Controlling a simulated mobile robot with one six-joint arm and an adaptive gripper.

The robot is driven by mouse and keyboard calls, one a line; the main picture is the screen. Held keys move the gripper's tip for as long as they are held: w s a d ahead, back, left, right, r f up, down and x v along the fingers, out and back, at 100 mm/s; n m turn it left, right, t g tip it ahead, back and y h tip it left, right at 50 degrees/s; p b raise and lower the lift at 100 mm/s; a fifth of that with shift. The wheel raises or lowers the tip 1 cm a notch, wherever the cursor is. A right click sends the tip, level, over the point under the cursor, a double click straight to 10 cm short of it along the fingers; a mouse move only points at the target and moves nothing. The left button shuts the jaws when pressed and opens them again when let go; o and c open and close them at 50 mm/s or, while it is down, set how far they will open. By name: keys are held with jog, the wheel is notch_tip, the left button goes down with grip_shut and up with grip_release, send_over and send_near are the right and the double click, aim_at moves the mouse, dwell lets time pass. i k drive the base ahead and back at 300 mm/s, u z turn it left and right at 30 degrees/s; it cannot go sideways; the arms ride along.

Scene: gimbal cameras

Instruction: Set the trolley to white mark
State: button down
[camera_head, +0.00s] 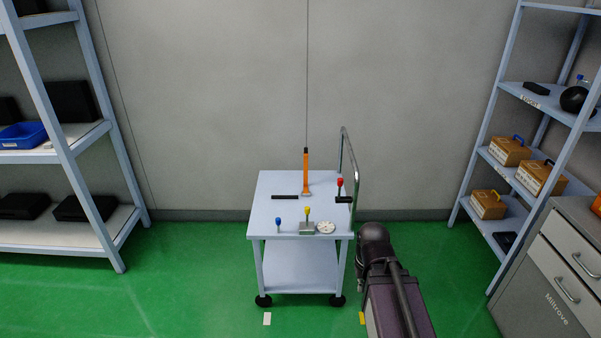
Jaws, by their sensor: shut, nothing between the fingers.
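The trolley (300,224) is pale blue-grey, with a top shelf, a lower shelf and black casters. It stands upright on the green floor near the back wall. Its metal push handle (343,150) rises on its right side. The white mark (267,318) is a small rectangle on the floor, just nearer to me than the front left caster (263,300) and apart from it. My dark arm (373,240) reaches up from the bottom, right of the trolley. My gripper cannot be made out; the arm hides whatever lies beyond its rounded joint.
A yellow mark (362,318) lies beside my arm. On the trolley stand an orange-handled tool (306,172), a round dial (326,227) and several small colour-topped items. Shelves stand left (75,185) and right (480,150); a grey cabinet (560,275) is front right. Floor left of the trolley is clear.

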aim_at(298, 259)
jog(key=z, duration=0.35)
jog(key=i, duration=1.2)
jog(key=u, duration=0.3)
